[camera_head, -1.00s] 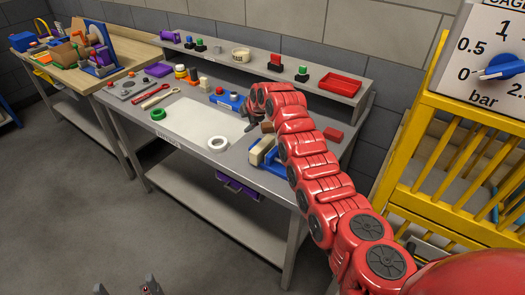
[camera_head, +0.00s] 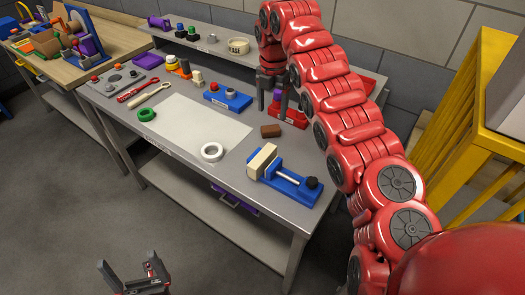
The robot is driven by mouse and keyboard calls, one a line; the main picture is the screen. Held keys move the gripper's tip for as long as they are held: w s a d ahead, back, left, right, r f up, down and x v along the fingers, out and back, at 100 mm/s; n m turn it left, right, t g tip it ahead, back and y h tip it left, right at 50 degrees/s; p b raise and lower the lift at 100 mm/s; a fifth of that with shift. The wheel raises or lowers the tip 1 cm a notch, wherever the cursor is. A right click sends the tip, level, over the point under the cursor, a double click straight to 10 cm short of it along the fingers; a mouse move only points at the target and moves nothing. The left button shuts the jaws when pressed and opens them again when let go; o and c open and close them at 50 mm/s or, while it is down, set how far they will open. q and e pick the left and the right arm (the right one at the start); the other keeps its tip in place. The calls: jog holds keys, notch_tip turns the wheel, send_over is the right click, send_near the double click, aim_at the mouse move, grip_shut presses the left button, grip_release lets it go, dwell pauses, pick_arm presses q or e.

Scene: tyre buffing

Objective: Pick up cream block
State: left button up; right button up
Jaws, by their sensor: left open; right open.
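A cream block (camera_head: 262,161) sits at the left end of a blue clamp-like fixture (camera_head: 295,183) on the front right of the grey workbench. A smaller cream piece (camera_head: 197,78) stands on the bench farther back. My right gripper (camera_head: 279,118) points down with its fingers apart, behind the clamp and apart from both cream pieces. It is in front of a red object (camera_head: 294,117), which it partly hides. My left gripper (camera_head: 136,279) is low at the bottom left, in front of the bench, open and empty.
A pale mat (camera_head: 193,124) is clear. A yellow frame (camera_head: 455,105) stands at the right. My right arm hides part of the rear shelf.

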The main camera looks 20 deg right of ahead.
aim_at(270, 147)
jog(key=f+p, duration=0.1)
jog(key=f, duration=0.2)
jog(key=f+p, duration=0.1)
jog(key=f, duration=0.3)
jog(key=f+p, duration=0.1)
jog(key=f, duration=0.3)
jog(key=shift+s+a+f+p, duration=0.1)
jog(key=shift+s+f+p, duration=0.1)
jog(key=shift+s+p, duration=0.2)
jog(key=shift+w+f+p, duration=0.1)
jog(key=shift+f+p, duration=0.25)
jog(key=shift+p, duration=0.1)
notch_tip(270, 147, down, 4)
jog(key=shift+a+r+p, duration=0.1)
jog(key=shift+a+p, duration=0.05)
jog(key=shift+p, duration=0.95)
jog(key=shift+f, duration=0.4)
grip_shut()
